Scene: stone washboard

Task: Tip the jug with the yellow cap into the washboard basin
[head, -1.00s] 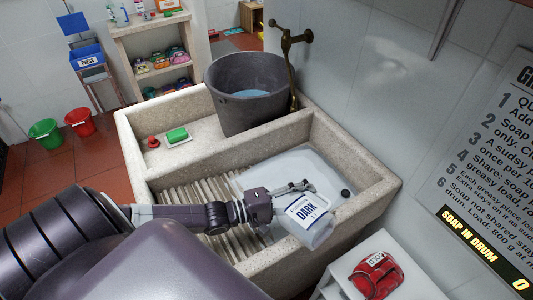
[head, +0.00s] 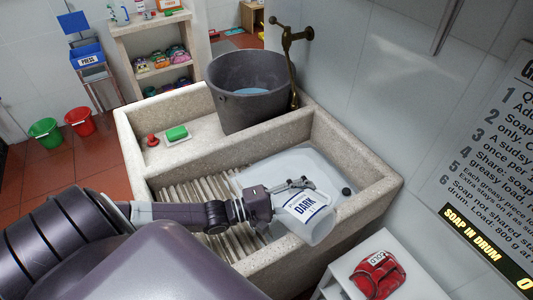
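A pale jug (head: 316,226) with a blue-edged label reading DARK is tilted above the front wall of the stone basin (head: 368,204). I see no yellow cap on it; its mouth cannot be made out. My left gripper (head: 292,190) reaches in from the left and is shut on the jug at its upper left side. The basin has a ribbed washboard slope (head: 190,198) on its left and a pale, smooth floor with a dark round plug or drain (head: 347,191) at the right. My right gripper is not in view.
A grey bucket of water (head: 250,112) stands on the back ledge by a brass tap (head: 291,60). A red folded cloth (head: 374,275) labelled COLD lies on a white stand at the front right.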

